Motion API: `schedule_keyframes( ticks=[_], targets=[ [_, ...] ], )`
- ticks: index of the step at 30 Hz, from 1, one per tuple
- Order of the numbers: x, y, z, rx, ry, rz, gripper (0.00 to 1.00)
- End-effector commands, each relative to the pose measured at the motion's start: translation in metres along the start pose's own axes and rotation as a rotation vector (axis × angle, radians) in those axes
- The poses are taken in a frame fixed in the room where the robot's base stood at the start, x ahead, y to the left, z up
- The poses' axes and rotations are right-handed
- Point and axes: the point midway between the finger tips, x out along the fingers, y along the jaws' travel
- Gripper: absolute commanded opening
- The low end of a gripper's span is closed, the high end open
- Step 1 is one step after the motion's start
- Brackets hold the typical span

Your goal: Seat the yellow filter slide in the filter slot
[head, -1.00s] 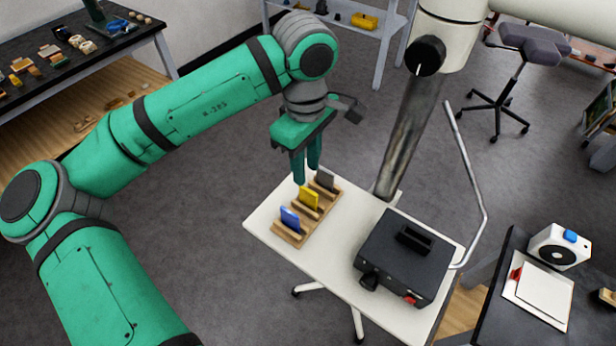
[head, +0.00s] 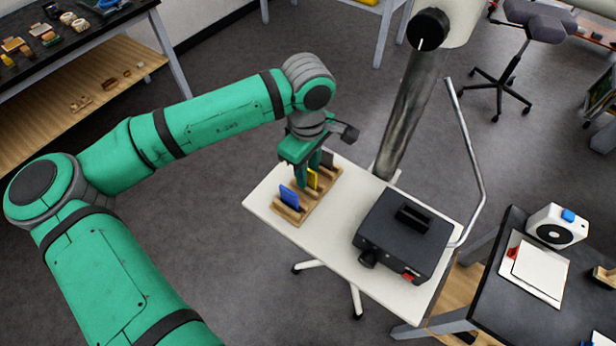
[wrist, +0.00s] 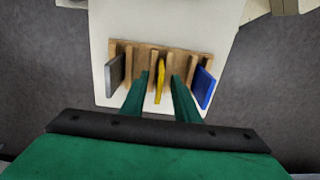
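The yellow filter slide (wrist: 160,80) stands upright in the middle of a wooden rack; it also shows in the head view (head: 312,179), partly hidden by my gripper. My gripper (wrist: 160,98) is open, with one green finger on each side of the yellow slide and a gap to each. In the head view my gripper (head: 304,178) is low over the rack. The filter slot (head: 414,216) appears to be the dark raised opening on top of a black box (head: 378,229), right of the rack.
The wooden rack (head: 288,213) also holds a blue slide (head: 290,197) and a grey slide (head: 327,157). A white table (head: 312,237) carries rack and box. A dark column (head: 405,110) and a bent metal rod (head: 475,150) rise beside the box.

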Motion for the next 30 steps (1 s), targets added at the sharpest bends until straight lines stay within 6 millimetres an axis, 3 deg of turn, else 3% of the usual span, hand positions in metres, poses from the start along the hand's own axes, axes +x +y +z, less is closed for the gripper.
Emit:
schedule_keyframes(
  ticks=[7,11,23,30],
  targets=[
    [0.002,0.001,0.0,0.001,0.001,0.001,0.28],
    [0.001,0.001,0.0,0.001,0.001,0.001,0.0],
    [0.0,0.001,0.0,0.001,0.0,0.001,0.0],
    [-0.017,0.001,0.0,0.001,0.0,0.003,0.0]
  ],
)
